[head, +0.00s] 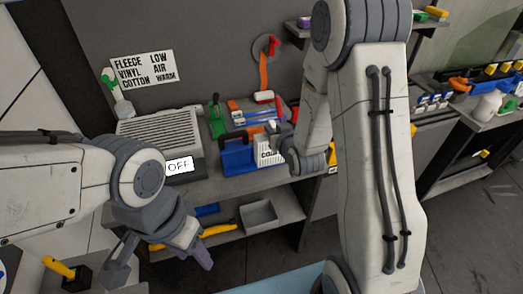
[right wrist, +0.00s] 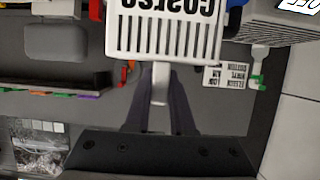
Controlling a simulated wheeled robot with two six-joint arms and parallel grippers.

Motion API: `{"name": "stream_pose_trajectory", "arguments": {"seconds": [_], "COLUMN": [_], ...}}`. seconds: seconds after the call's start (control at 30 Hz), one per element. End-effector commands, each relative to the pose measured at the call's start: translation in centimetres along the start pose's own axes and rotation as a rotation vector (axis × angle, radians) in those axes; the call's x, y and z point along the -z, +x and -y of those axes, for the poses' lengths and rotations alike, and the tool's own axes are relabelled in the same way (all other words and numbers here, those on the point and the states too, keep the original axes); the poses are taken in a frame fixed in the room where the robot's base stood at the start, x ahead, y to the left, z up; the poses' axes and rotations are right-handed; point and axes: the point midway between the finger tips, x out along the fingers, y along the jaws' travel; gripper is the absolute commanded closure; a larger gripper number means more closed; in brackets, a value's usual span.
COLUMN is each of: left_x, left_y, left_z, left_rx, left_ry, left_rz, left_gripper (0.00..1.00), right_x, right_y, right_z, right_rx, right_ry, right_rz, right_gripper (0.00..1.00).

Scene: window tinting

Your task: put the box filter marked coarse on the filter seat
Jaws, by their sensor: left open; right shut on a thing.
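The box filter marked coarse (head: 268,153) is a white slatted box with black letters. In the head view it is beside a blue case, partly hidden by my right wrist. In the right wrist view the filter (right wrist: 165,32) fills the top middle with its lettering upside down. My right gripper (right wrist: 159,92) is shut on the filter's white tab. My left gripper (head: 158,266) is open and empty, low in front of the bench. I cannot make out which part is the filter seat.
A grey slatted unit (head: 158,135) with an OFF sign (head: 179,166) stands on the bench left of the blue case (head: 238,158). The lower shelf holds a grey bin (head: 258,216) and a yellow-handled tool (head: 216,231).

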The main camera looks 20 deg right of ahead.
Motion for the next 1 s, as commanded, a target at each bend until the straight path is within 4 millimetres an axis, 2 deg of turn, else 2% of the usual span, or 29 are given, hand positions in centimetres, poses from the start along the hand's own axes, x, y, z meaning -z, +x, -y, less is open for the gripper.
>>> {"name": "stream_pose_trajectory", "arguments": {"seconds": [0.03,0.1,0.3,0.4,0.47,0.57,0.9,1.0], "left_x": [-0.1,-0.2,-0.3,-0.3,-0.3,-0.3,-0.2,-0.2], "left_y": [1.6,2.8,5.2,5.8,5.9,5.8,4.3,3.9], "left_z": [0.1,0.2,0.4,0.4,0.4,0.4,0.3,0.3], "left_rx": [0.0,0.0,0.0,0.0,0.0,0.0,0.0,0.0], "left_ry": [0.0,0.0,0.001,0.001,0.001,0.001,0.0,0.0], "left_rz": [0.0,0.001,0.001,0.001,0.0,0.0,0.0,0.0], "left_gripper": [0.5,0.5,0.5,0.5,0.5,0.5,0.5,0.5], "right_x": [-0.3,-0.2,-0.4,-0.7,-0.8,-1.2,-4.2,-4.9], "right_y": [0.7,1.1,0.9,0.4,0.2,0.6,4.5,5.4], "right_z": [-1.7,-3.9,-9.9,-11.8,-12.4,-11.7,-4.7,-3.2], "right_rx": [-0.005,0.002,0.021,0.025,0.028,0.034,0.036,0.032], "right_ry": [-0.001,-0.006,-0.014,-0.014,-0.013,-0.011,-0.011,-0.012], "right_rz": [-0.009,-0.009,-0.005,-0.002,-0.001,0.001,0.005,0.002], "right_gripper": [1.0,1.0,1.0,1.0,1.0,1.0,1.0,1.0]}}
